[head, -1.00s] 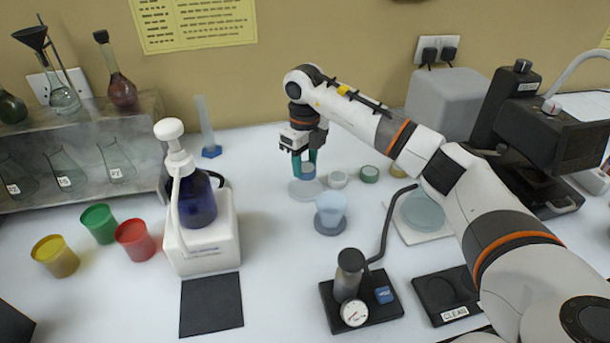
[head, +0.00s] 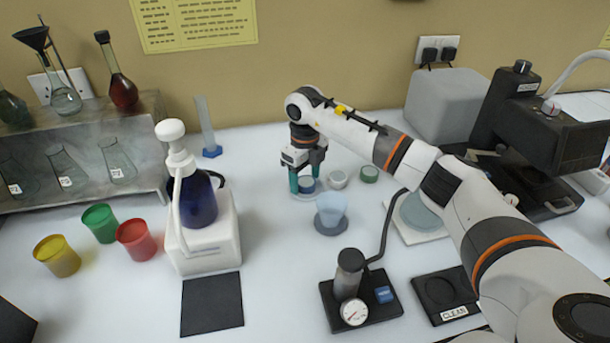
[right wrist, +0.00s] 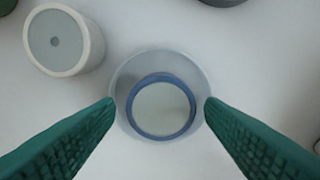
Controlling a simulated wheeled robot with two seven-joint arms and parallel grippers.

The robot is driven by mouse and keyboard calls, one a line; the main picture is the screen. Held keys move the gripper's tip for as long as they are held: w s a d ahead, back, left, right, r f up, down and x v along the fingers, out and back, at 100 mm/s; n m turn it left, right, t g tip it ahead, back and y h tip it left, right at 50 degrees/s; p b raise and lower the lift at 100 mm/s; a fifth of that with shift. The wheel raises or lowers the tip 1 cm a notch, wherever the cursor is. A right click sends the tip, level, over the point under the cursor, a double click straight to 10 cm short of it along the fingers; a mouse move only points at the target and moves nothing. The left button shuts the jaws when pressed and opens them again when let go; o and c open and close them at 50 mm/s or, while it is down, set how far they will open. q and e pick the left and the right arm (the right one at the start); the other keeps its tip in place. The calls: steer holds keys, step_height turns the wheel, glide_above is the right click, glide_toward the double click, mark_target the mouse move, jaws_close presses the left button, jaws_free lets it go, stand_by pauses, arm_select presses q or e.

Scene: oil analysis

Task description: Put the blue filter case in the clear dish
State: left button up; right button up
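The blue filter case (head: 307,185) is a small round blue-rimmed piece with a pale top. In the right wrist view the case (right wrist: 161,108) sits inside the outline of the clear dish (right wrist: 158,62), toward its near side. In the head view the dish (head: 301,196) is on the white bench, partly hidden by my fingers. My right gripper (head: 306,183) points down over the dish, its green fingers (right wrist: 160,104) apart on both sides of the case, with gaps between them and its rim. My left gripper is out of view.
A white round container (head: 338,179) and a green one (head: 369,174) stand just right of the dish. A pale blue cup (head: 331,208) stands in front. The white pump-bottle stand (head: 205,240) is to the left. Bench left of the dish is clear.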

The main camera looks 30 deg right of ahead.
mark_target(305, 180)
steer(key=shift+r, duration=0.15)
step_height(305, 180, up, 12)
steer(key=b, duration=0.1)
stand_by(0.4)
steer(key=shift+r, duration=0.1)
